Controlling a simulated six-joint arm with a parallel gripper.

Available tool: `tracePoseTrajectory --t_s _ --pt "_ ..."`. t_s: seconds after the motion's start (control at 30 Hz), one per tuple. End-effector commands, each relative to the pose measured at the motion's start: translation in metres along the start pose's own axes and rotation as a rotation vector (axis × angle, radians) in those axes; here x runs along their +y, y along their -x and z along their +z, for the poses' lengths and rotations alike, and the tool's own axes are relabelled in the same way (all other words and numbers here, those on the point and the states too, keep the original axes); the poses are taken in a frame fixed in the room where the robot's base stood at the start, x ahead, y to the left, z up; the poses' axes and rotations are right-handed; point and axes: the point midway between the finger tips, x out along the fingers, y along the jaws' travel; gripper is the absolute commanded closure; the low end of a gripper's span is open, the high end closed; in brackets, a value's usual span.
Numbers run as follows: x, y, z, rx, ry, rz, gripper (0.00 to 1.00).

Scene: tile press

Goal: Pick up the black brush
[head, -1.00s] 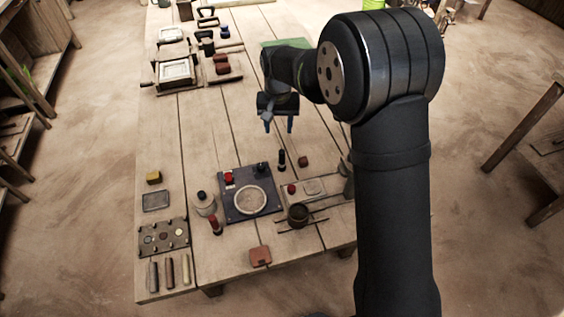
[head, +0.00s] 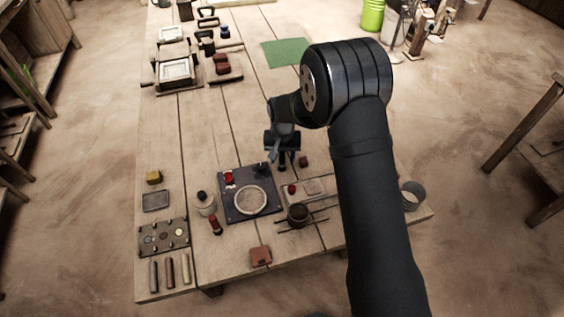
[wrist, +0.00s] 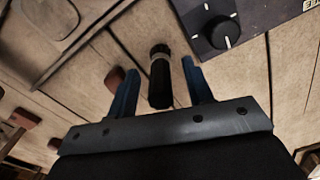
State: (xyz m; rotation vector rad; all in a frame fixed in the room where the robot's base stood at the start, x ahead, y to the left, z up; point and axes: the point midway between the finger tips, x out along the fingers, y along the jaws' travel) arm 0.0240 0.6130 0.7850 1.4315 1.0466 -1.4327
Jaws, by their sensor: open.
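The black brush (wrist: 160,77) shows in the wrist view as a short dark cylinder with a pale band, between and beyond the two blue fingertips of my gripper (wrist: 160,82). The fingers stand apart on either side of it, and I see no contact. In the head view the brush (head: 282,162) stands on the wooden table, right of the dark panel. My gripper (head: 283,150) is just above and around its top there, partly hiding it. My gripper is open.
The dark panel (head: 234,210) with a round pale disc and knobs lies left of the brush. A small reddish-brown block (head: 303,161) stands close on the right. The table's middle is clear.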

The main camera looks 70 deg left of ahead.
Motion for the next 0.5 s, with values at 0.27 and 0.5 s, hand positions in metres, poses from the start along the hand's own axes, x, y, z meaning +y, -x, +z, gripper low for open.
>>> tracePoseTrajectory --t_s 0.27,0.5 --pt "-0.001 -0.0167 -0.0005 0.003 0.0 -0.001 0.53" --pt "-0.001 -0.0165 -0.0004 0.003 0.0 -0.001 0.87"
